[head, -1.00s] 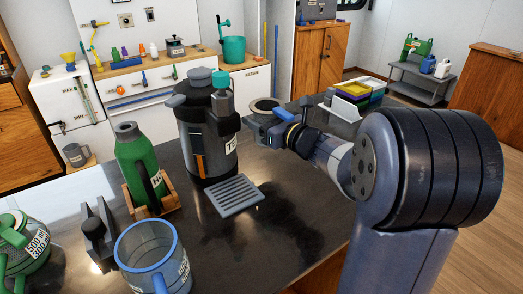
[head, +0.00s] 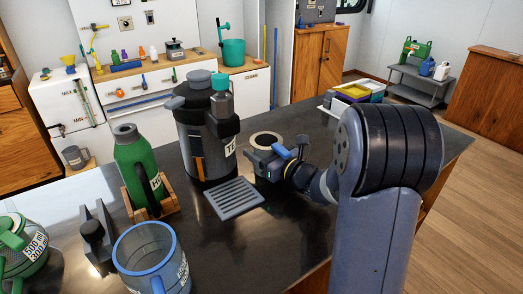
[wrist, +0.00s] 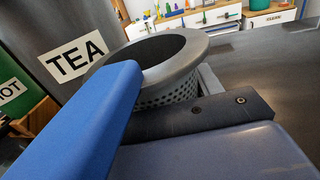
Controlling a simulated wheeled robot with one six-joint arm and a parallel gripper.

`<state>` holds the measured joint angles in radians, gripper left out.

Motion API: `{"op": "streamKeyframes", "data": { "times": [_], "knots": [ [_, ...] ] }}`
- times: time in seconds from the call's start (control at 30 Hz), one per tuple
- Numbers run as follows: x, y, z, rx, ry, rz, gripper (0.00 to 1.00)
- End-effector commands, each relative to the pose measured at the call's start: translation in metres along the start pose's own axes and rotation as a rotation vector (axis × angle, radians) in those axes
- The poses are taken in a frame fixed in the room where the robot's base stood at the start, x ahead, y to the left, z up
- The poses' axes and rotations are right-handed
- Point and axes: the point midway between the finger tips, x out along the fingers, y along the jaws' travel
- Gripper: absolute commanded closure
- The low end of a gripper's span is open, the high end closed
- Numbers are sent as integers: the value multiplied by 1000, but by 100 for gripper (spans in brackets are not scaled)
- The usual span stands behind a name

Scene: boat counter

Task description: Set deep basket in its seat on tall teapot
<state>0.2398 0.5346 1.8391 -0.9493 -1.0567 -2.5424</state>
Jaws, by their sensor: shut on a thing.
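The deep basket (head: 266,139) has a pale round rim, a dark inside and a perforated wall. In the wrist view the basket (wrist: 170,72) is close up, its rim above my jaws. My gripper (head: 268,160) is shut on the basket, seemingly by its side, and holds it right of the tall teapot. The tall teapot (head: 197,148) is a dark upright vessel labelled TEA on the counter. In the wrist view the teapot (wrist: 50,25) stands behind and left of the basket. The teapot's top opening and seat cannot be made out.
A grey slotted grate (head: 235,198) lies in front of the teapot. A green flask (head: 137,165) in a wooden holder and a blue-rimmed jug (head: 150,262) are left. The counter's right part is mostly clear.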

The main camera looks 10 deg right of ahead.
Motion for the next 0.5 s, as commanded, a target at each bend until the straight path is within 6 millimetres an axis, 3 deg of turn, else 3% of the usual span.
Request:
{"op": "streamKeyframes", "data": {
  "times": [0.13,0.17,0.4,0.5],
  "knots": [
    [0,0,-4,-1,-1,0,62],
    [0,0,-2,-1,-1,0,37],
    [0,0,-2,0,0,0,18],
    [0,0,-2,0,0,0,18]
  ]
}}
